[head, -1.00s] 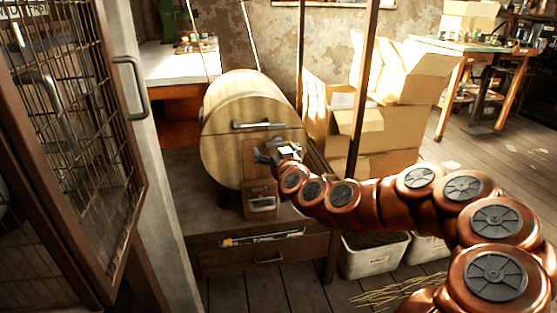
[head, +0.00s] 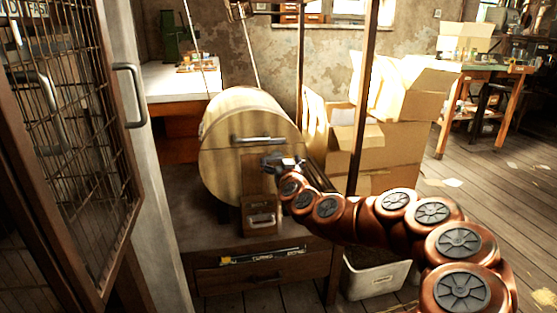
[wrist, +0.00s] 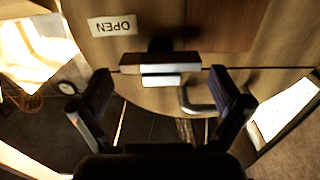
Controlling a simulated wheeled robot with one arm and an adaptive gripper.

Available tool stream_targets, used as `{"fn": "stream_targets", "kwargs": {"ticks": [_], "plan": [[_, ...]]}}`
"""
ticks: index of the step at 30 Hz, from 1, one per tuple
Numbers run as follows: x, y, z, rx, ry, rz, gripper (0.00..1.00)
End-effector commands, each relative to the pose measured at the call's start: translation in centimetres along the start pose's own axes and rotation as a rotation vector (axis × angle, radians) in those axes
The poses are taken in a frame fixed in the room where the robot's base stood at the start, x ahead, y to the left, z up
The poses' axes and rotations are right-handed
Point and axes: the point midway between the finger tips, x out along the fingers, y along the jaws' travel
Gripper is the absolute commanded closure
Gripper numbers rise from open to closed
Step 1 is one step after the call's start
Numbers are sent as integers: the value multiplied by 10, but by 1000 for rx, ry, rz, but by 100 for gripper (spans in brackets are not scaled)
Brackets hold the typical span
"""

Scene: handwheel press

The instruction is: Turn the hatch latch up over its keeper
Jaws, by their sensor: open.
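The hatch is the round wooden front (head: 225,165) of a barrel-like drum, with a grey bar handle (head: 258,140) across it. My gripper (head: 284,163) is at the right side of this front, just below the handle, and hides part of it. In the wrist view my gripper (wrist: 162,85) is open, one finger on each side of a short pale metal bar (wrist: 160,62) that looks like the latch. The bar lies across the seam in the wood, with gaps to both fingers. I cannot make out the keeper separately. An upside-down OPEN label (wrist: 112,25) is beside it.
The drum rests on a dark cabinet with a drawer (head: 262,274). A mesh door (head: 75,130) stands at the left. Cardboard boxes (head: 400,150) and a thin dark post (head: 361,100) are at the right. A white bin (head: 374,278) is below my arm.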

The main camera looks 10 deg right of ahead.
Motion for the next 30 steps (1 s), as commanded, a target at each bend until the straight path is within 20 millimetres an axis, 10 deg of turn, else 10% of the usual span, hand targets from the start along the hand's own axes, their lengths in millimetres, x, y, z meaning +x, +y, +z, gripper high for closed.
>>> {"fn": "stream_targets", "kwargs": {"ticks": [25, 30], "plan": [[27, -1, 0, 0, 0, -1, 0], [27, -1, 0, 0, 0, -1, 18]]}}
